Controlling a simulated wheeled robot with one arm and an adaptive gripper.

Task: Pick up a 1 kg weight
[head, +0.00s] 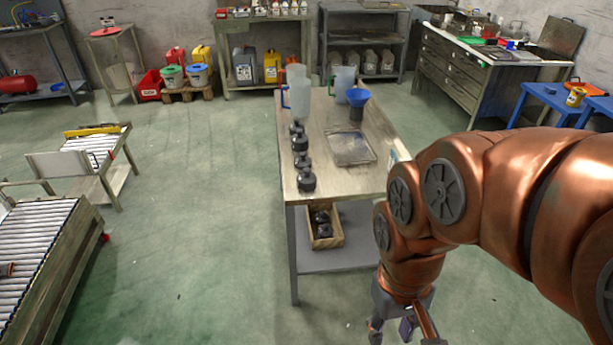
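Several dark weights stand in a row along the left side of the wooden table. The nearest weight (307,181) is by the front left corner, and another weight (300,144) stands farther back. Their mass markings are too small to read. More dark objects (322,218) that look like weights lie in a wooden box (335,241) on the table's lower shelf. My gripper (404,331) hangs low at the bottom edge of the view, in front of and right of the table, apart from the weights. Its fingers look spread, and no held object shows; the tips are partly cut off.
The table (345,182) also holds a metal tray (351,149), a blue funnel (357,97) and translucent jugs (297,96). A roller conveyor (40,265) stands at left. Blue tables (548,98) stand at right. The green floor (190,200) between conveyor and table is clear.

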